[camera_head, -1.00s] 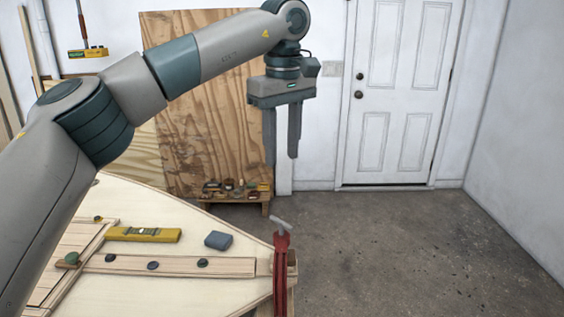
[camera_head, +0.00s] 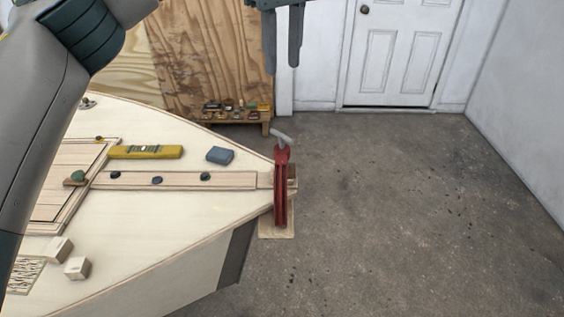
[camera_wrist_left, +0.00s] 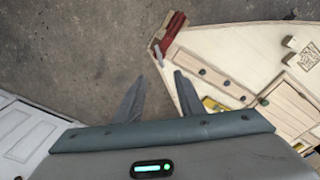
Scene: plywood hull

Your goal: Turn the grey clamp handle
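The grey clamp handle (camera_head: 282,136) is a short slanted bar on top of the red clamp (camera_head: 281,190). The clamp stands upright at the pointed end of the plywood hull (camera_head: 175,220). My left gripper (camera_head: 283,70) points down, above the handle in the head picture and apart from it; its upper part is cut off. In the left wrist view its two fingers (camera_wrist_left: 158,84) are spread with nothing between them. There the grey handle (camera_wrist_left: 158,54) and the red clamp (camera_wrist_left: 173,30) lie beyond the fingertips. My right gripper is not in view.
On the hull lie a yellow level (camera_head: 145,152), a blue-grey block (camera_head: 220,155), several dark knobs and two small wooden blocks (camera_head: 77,267). A low shelf (camera_head: 237,115) with small items stands behind. The concrete floor (camera_head: 400,210) at right is clear up to the white door (camera_head: 400,50).

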